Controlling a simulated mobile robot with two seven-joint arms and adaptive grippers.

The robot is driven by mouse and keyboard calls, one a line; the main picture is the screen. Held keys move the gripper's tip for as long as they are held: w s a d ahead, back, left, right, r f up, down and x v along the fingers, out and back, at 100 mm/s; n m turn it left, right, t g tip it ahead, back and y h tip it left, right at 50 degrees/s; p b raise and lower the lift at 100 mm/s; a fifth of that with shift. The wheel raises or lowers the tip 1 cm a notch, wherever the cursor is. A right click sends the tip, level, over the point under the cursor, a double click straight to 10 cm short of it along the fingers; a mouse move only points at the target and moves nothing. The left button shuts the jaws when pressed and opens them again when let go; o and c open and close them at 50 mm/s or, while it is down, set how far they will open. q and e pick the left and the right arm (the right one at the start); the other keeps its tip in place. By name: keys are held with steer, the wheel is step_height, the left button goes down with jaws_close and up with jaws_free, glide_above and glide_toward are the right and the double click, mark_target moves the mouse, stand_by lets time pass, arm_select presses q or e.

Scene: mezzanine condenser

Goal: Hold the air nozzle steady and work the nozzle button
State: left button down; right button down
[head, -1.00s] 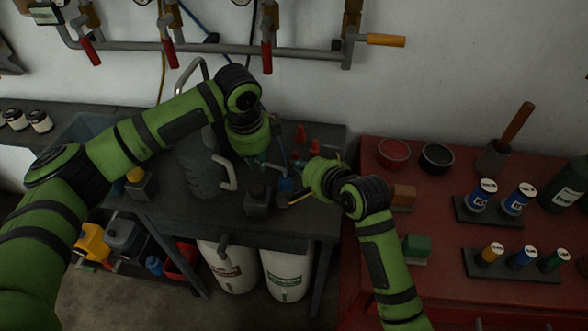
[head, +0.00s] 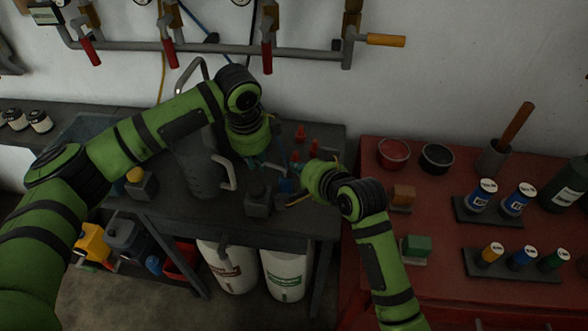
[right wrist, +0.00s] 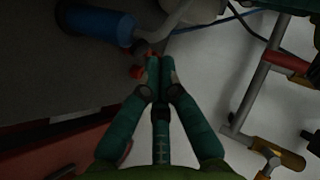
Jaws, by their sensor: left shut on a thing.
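The air nozzle shows in the right wrist view as a blue cylindrical body (right wrist: 95,25) with a grey curved tube beside it. A small blue part (head: 287,185) shows between my grippers in the head view. My left gripper (head: 262,164) reaches down over the dark bench and is shut on the nozzle, its grip mostly hidden by the wrist. My right gripper (right wrist: 160,62) has its teal fingers together, with their tips beside the grey tube and small red parts. I cannot tell whether the tips touch them. The nozzle button is not clearly distinguishable.
Red cones (head: 300,134) stand behind the grippers. A grey jug (head: 200,170) and a dark block (head: 258,200) stand close by on the bench. The red table (head: 450,225) at the right holds bowls and bottles. A pipe with valves (head: 210,47) runs along the wall.

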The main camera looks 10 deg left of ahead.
steer(key=shift+d+r, duration=0.4)
steer(key=shift+r, duration=0.35)
steer(key=shift+d+r, duration=0.4)
steer(key=shift+r, duration=0.35)
steer(key=shift+d+r, duration=0.45)
steer(key=shift+r, duration=0.25)
steer(key=shift+d+r, duration=0.4)
steer(key=shift+r, duration=0.35)
arm_select(q)
steer(key=c, duration=1.2)
jaws_free()
steer(key=shift+o, duration=0.2)
